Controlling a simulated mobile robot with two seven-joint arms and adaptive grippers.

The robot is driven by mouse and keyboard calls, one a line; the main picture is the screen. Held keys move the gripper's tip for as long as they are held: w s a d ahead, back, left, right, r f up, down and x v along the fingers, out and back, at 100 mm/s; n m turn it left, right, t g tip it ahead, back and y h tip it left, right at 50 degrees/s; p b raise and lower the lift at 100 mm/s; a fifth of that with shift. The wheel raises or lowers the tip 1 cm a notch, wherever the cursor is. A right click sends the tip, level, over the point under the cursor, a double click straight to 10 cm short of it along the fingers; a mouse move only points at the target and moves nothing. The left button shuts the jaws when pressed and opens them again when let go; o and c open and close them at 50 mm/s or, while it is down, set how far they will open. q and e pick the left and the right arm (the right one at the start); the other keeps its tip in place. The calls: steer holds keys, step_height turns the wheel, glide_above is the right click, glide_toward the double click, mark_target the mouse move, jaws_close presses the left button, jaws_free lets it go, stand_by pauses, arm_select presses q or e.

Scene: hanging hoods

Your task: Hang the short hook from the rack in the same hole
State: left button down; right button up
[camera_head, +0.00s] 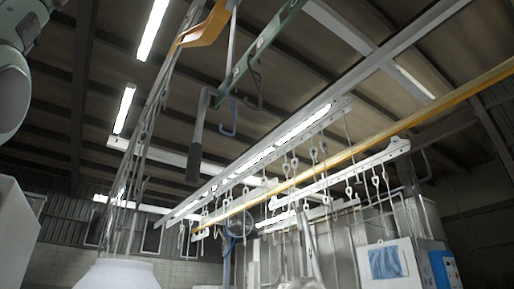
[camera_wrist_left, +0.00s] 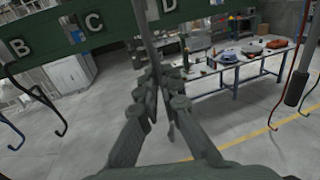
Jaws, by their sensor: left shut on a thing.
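The rack is a green bar with letters B, C and D in the left wrist view (camera_wrist_left: 108,30); it also shows from below in the head view (camera_head: 262,45). My left gripper (camera_wrist_left: 158,85) is shut on a thin grey rod (camera_wrist_left: 143,35), which I take to be the short hook. The rod rises from the fingers across the front of the bar, between C and D. Its lower part is hidden by the fingers. I cannot tell whether its top sits in a hole. My right gripper is in neither view.
A black hook (camera_wrist_left: 50,105) and a blue hook (camera_wrist_left: 14,130) hang left of my gripper.

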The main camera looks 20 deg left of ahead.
arm_select(q)
steer(key=shift+x, duration=1.15)
steer(key=x, duration=0.3)
steer(key=shift+w+d+f, duration=0.1)
steer(key=shift+w, duration=0.2)
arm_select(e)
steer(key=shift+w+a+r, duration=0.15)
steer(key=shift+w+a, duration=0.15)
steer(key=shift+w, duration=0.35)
arm_select(q)
steer(key=shift+d, duration=0.1)
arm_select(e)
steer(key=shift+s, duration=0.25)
arm_select(q)
steer(key=shift+w+d, duration=0.2)
steer(key=shift+w, duration=0.1)
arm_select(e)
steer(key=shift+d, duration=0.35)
arm_select(q)
steer(key=shift+d, duration=0.1)
